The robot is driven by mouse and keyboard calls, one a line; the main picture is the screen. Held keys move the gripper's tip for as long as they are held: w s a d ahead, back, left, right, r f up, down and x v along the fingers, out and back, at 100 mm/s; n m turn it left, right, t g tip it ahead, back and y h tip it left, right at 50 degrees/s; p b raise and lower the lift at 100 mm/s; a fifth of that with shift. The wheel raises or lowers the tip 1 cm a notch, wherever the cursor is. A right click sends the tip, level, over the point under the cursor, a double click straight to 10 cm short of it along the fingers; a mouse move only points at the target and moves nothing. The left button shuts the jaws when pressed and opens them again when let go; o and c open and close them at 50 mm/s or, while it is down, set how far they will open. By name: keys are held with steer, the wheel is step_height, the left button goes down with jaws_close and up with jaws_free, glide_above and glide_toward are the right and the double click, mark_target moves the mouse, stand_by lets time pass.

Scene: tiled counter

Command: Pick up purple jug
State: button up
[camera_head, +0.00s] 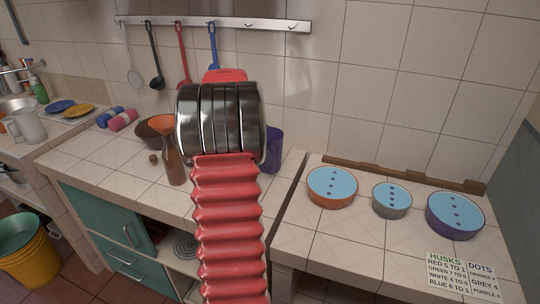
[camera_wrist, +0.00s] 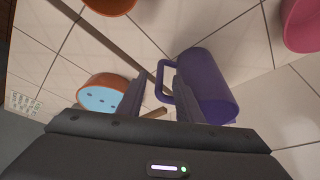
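The purple jug (camera_head: 273,150) stands on the tiled counter, partly hidden behind my arm in the head view. In the wrist view the purple jug (camera_wrist: 208,85) appears tilted, right of centre, with its handle (camera_wrist: 166,82) toward the left. My gripper (camera_wrist: 160,90) is open in the wrist view, its two dark fingers apart. The handle shows beyond the gap, and the right finger overlaps the jug's body in the picture. I cannot tell whether they touch. My fingers are hidden in the head view.
Three blue-topped bowls, orange (camera_head: 332,200), grey (camera_head: 391,212) and purple (camera_head: 455,227), stand on the right counter. Utensils hang from a wall rail (camera_head: 150,20). A gap separates the counters.

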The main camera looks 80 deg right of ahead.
steer(key=shift+f, duration=0.1)
steer(key=shift+x, duration=2.5)
steer(key=shift+c, duration=0.5)
jaws_close()
